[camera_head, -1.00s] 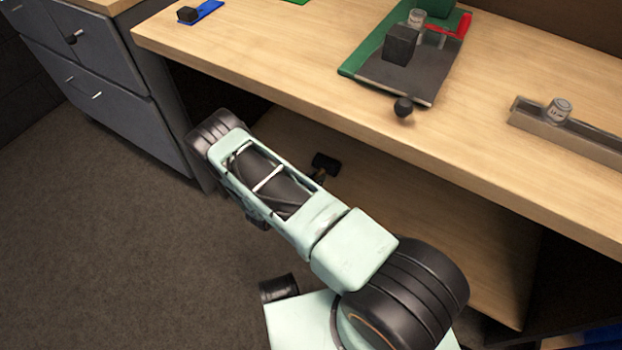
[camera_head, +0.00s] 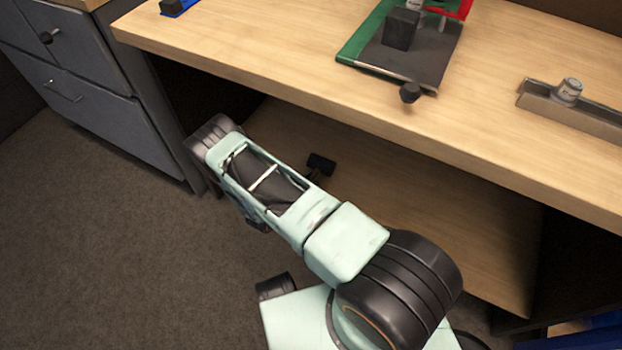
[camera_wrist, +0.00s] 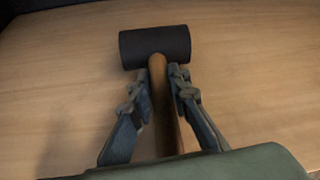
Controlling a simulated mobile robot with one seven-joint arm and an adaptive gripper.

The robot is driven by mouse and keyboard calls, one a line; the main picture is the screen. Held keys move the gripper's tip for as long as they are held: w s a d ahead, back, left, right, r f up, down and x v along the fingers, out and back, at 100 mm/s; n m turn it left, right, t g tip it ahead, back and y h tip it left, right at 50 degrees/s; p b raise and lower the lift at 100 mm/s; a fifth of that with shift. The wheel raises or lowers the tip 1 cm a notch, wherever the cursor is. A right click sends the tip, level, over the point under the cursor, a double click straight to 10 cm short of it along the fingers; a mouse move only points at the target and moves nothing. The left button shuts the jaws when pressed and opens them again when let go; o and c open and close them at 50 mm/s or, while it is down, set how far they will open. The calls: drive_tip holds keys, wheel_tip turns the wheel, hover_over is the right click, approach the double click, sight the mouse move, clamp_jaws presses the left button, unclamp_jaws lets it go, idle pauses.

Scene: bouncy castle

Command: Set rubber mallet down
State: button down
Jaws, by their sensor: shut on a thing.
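The rubber mallet has a black cylindrical head (camera_wrist: 155,46) and a brown wooden handle. In the wrist view, my gripper (camera_wrist: 159,76) is shut on the handle just below the head, one finger on each side. The wood surface of the lower shelf (camera_wrist: 70,70) fills the background. In the head view, the black mallet head (camera_head: 320,163) shows beyond my arm, over the lower shelf (camera_head: 440,220) beneath the workbench top. My arm hides the gripper and most of the handle there. I cannot tell whether the mallet touches the shelf.
The workbench top (camera_head: 260,50) overhangs the shelf. On it are a green and grey board (camera_head: 385,63) with a black block, a black knob (camera_head: 410,92) near the front edge, and a metal rail (camera_head: 590,118) at right. Grey drawers (camera_head: 90,90) stand at left.

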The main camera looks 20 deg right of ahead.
drive_tip(key=c, duration=1.8)
unclamp_jaws()
drive_tip(key=shift+f, duration=0.1)
drive_tip(key=shift+r+p, duration=0.3)
drive_tip(key=p+v, duration=0.3)
drive_tip(key=v, duration=0.7)
drive_tip(key=shift+s+a+r, duration=0.15)
drive_tip(key=shift+s+a, duration=0.1)
drive_tip(key=shift+a, duration=0.05)
drive_tip(key=shift+s+a+r, duration=0.15)
drive_tip(key=shift+s+a, duration=0.25)
